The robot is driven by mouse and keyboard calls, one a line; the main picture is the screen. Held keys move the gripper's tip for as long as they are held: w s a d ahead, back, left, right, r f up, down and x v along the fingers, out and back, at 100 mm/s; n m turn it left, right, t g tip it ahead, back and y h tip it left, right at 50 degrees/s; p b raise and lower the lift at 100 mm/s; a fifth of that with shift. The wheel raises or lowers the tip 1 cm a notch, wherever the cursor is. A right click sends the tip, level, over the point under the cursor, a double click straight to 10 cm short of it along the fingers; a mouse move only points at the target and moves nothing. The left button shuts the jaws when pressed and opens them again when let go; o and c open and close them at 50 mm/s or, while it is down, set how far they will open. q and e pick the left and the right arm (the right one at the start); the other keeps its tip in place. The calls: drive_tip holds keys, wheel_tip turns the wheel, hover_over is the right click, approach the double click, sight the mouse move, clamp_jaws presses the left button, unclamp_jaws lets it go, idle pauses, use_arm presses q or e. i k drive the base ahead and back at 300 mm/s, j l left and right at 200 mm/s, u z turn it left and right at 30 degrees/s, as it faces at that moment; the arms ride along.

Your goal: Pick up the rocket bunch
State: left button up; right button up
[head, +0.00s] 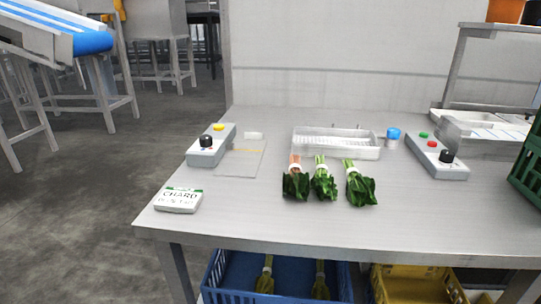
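Three tied leafy bunches lie side by side on the steel table (250,220), stems pointing away and leaves toward the front edge. The left bunch (295,186) has pinkish-orange stems. The middle bunch (324,187) and the right bunch (361,189) have green stems, and each bunch has a pale band. Neither of my grippers is in view.
A wire-bottomed tray (297,148) stands behind the bunches. Button boxes stand left (210,153) and right (435,166). A CHARD label block (178,201) sits front left; a blue-topped jar (393,138) stands right of the tray. Blue (228,297) and yellow (440,286) crates are below.

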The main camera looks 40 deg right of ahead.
sight(326, 185)
drive_tip(key=z, duration=1.65)
